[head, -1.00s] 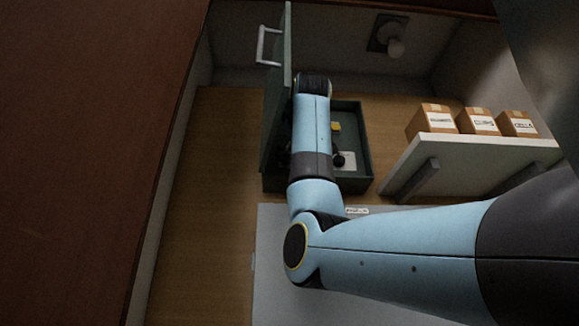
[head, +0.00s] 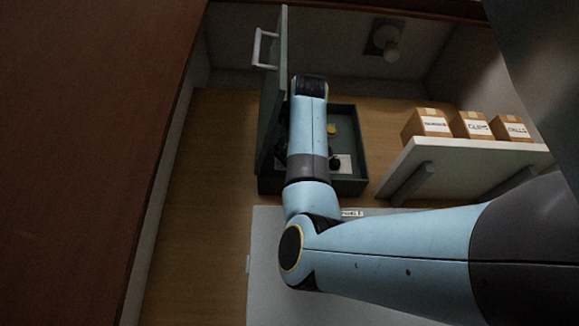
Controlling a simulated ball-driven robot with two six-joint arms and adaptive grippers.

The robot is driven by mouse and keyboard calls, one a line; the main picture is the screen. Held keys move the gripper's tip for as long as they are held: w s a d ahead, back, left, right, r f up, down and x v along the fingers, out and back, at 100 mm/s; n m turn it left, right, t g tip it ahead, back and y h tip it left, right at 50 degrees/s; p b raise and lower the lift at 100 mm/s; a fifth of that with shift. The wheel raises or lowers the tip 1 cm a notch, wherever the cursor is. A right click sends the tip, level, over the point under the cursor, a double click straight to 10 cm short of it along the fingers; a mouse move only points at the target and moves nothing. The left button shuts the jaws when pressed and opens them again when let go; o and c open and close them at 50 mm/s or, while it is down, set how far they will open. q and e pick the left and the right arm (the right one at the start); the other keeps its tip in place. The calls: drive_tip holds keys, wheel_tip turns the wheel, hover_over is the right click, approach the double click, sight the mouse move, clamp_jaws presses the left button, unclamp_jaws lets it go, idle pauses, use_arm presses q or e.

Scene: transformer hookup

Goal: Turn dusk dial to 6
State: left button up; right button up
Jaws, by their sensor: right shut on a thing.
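A dark green box (head: 345,186) stands on the wooden floor with its door (head: 270,110) open at the left. Inside show a small yellow part (head: 331,128), a pale label (head: 345,160) and a dark rounded part (head: 335,162), which I cannot identify for sure. My right arm comes in from the right, bends at the elbow and reaches over the box. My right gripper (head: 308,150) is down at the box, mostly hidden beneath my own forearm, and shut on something. The dusk dial is not clearly visible; its setting cannot be read. My left gripper is out of view.
A pale shelf (head: 450,158) at the right bears cardboard boxes (head: 430,125) with labels. A round lamp-like fixture (head: 386,42) is on the back wall. A grey mat (head: 262,290) lies in front of the box. Wooden floor (head: 190,200) is clear at the left.

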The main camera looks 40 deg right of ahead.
drive_tip(key=shift+f+m+b, duration=0.15)
drive_tip(key=shift+m, duration=1.45)
drive_tip(key=shift+f+m+b, duration=0.1)
drive_tip(key=shift+m+b, duration=0.05)
drive_tip(key=shift+m, duration=1.45)
drive_tip(key=o, duration=1.1)
drive_tip(key=shift+r+h, duration=0.1)
drive_tip(key=shift+h, duration=0.2)
drive_tip(key=shift+o, duration=0.2)
drive_tip(key=shift+s+a, duration=0.1)
drive_tip(key=v, duration=1.1)
drive_tip(key=shift+s+a, duration=0.15)
drive_tip(key=shift+s, duration=0.25)
